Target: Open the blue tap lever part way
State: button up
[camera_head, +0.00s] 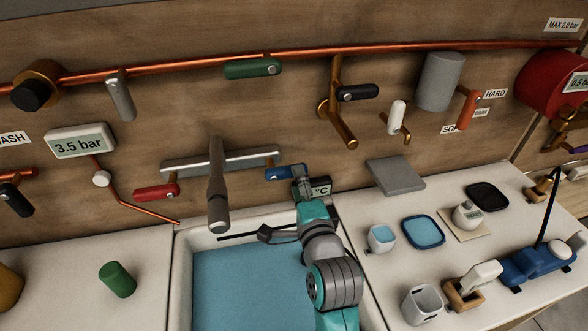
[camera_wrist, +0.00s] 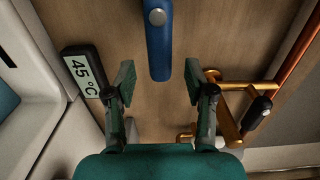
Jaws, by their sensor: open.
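The blue tap lever (camera_head: 284,172) sits at the right end of the grey mixer bar (camera_head: 215,164) above the sink. In the wrist view the blue lever (camera_wrist: 158,42) points down between my fingers, with a round silver screw on it. My gripper (camera_wrist: 160,82) is open, with one finger to each side of the lever's lower end and gaps showing on both sides. In the head view my gripper (camera_head: 305,186) is at the lever's right end, and the arm hides part of that area.
A red lever (camera_head: 156,191) is at the bar's left end, and a grey spout (camera_head: 218,190) hangs between. A temperature display (camera_wrist: 83,70) reading 45 °C is left of my fingers in the wrist view. A brass tap (camera_wrist: 232,112) is to the right. The sink (camera_head: 240,285) holds blue water.

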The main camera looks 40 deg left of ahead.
jog(key=shift+x, duration=2.3)
grip_shut()
